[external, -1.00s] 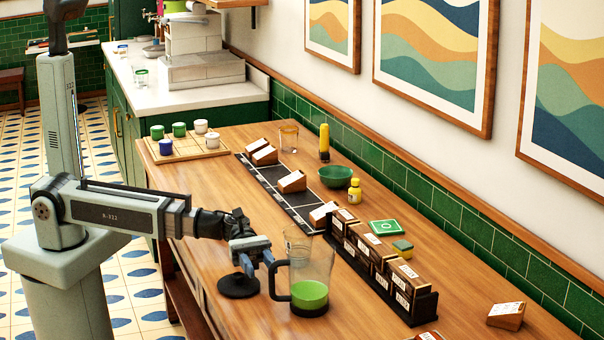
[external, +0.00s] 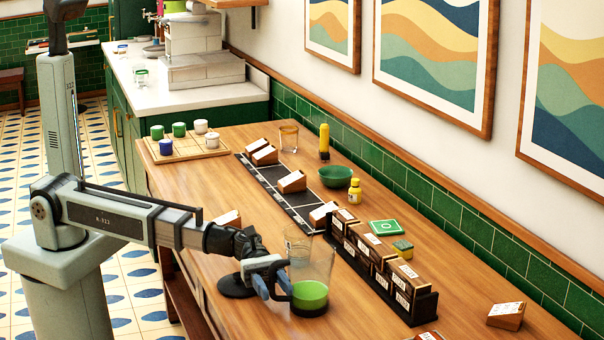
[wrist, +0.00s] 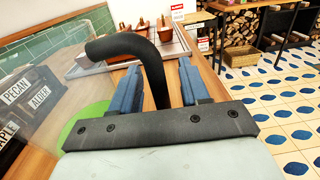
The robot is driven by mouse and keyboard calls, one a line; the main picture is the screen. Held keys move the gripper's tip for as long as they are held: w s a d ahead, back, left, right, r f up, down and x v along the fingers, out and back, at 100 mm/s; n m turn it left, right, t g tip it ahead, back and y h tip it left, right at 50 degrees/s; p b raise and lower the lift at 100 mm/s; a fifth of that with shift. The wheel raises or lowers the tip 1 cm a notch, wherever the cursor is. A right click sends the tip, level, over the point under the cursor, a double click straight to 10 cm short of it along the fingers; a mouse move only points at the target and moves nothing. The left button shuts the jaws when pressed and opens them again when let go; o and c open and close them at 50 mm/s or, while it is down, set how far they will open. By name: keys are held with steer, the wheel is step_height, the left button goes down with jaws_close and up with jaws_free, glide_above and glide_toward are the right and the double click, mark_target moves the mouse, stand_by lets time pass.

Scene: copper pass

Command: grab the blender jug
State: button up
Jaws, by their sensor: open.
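The blender jug (external: 318,268) is clear, with green liquid (external: 310,293) in the bottom and a black handle on its left side. It stands upright on the wooden table. My gripper (external: 277,284) is at the handle side of the jug, low over the table. In the wrist view the black handle (wrist: 150,62) runs down between the two blue fingers of my gripper (wrist: 161,86), with gaps on both sides. The fingers are open. The clear jug wall (wrist: 62,82) fills the left of that view.
A round black base (external: 236,286) sits just left of my gripper. A black rack of labelled boxes (external: 425,305) stands to the right of the jug. Behind are a green bowl (external: 335,176) and a yellow bottle (external: 355,190). The table front right is mostly clear.

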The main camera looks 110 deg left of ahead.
steer(key=shift+d, duration=0.1)
steer(key=shift+c, duration=0.3)
jaws_close()
stand_by(1.0)
